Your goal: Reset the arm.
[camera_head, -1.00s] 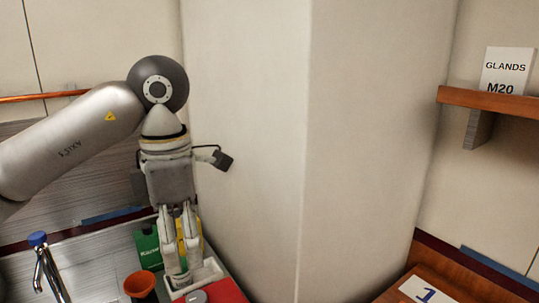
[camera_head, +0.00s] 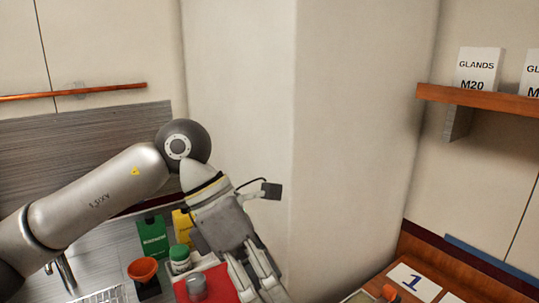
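My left arm (camera_head: 95,205) comes in from the left, bent at a dark round joint. My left gripper (camera_head: 266,280) points down and to the right, over the right edge of a red surface (camera_head: 215,284). Its two fingers run side by side with a narrow gap, and their tips lie at the bottom edge of the picture. I cannot tell whether they are open or shut, and I see nothing held between them. My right gripper is not in view.
Near the gripper are a green box (camera_head: 152,238), a yellow box (camera_head: 182,225), a green-capped jar (camera_head: 180,262), an orange cup (camera_head: 143,269) and a grey cylinder (camera_head: 196,287). A pale column (camera_head: 330,130) stands behind. A wooden shelf (camera_head: 480,100) is at the right.

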